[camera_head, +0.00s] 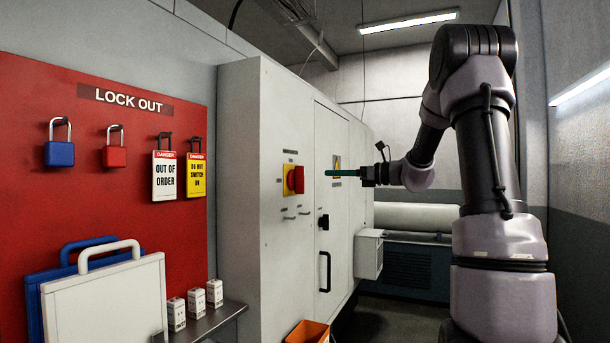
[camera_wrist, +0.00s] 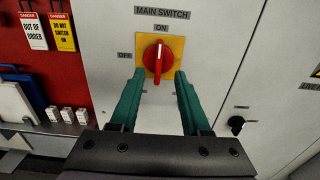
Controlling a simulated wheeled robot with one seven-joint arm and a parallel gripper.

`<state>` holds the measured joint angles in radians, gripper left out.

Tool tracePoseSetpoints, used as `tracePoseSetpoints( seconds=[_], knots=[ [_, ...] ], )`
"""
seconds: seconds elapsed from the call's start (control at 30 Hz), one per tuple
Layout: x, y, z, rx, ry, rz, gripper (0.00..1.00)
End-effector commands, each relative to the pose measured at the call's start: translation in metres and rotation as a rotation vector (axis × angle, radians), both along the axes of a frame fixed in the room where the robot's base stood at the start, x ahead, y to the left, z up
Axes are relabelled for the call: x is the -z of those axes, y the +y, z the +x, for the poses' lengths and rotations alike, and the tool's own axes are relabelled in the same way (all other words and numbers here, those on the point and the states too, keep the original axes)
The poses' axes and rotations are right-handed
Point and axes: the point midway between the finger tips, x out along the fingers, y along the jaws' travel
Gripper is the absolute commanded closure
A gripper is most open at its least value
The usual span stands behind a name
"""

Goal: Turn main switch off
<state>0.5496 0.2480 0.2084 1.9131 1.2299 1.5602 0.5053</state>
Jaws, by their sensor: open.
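The main switch is a red rotary knob (camera_wrist: 157,58) on a yellow plate (camera_wrist: 173,45), with "MAIN SWITCH" and "ON" above it and "OFF" to its left. Its white pointer line stands upright, towards "ON". In the head view the red knob (camera_head: 296,180) sticks out from the cabinet front. My gripper (camera_wrist: 160,78) is open, its two green fingers pointing at the switch, one at each side below the knob. In the head view my gripper (camera_head: 328,173) is to the right of the knob, apart from it. Nothing is between the fingers.
The pale cabinet (camera_head: 236,180) carries a black latch (camera_head: 323,221) and a door handle (camera_head: 324,272). Left of it is a red lock-out board (camera_head: 130,130) with padlocks and tags. An orange bin (camera_head: 308,332) stands below. The space before the switch is clear.

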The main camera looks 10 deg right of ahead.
Motion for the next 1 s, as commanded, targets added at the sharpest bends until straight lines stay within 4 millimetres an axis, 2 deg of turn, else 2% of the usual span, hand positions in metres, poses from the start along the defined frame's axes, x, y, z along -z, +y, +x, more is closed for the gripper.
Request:
tracePoseSetpoints(
  seconds=[0.17, 0.43, 0.6, 1.0],
  knots=[
    [0.000, 0.020, 0.013, -0.004, -0.001, 0.002, 0.53],
    [0.000, 0.062, 0.043, -0.005, -0.001, -0.001, 0.53],
    [0.000, 0.079, 0.056, -0.003, 0.000, -0.001, 0.53],
    [0.000, 0.086, 0.062, -0.001, -0.001, -0.002, 0.53]
  ],
)
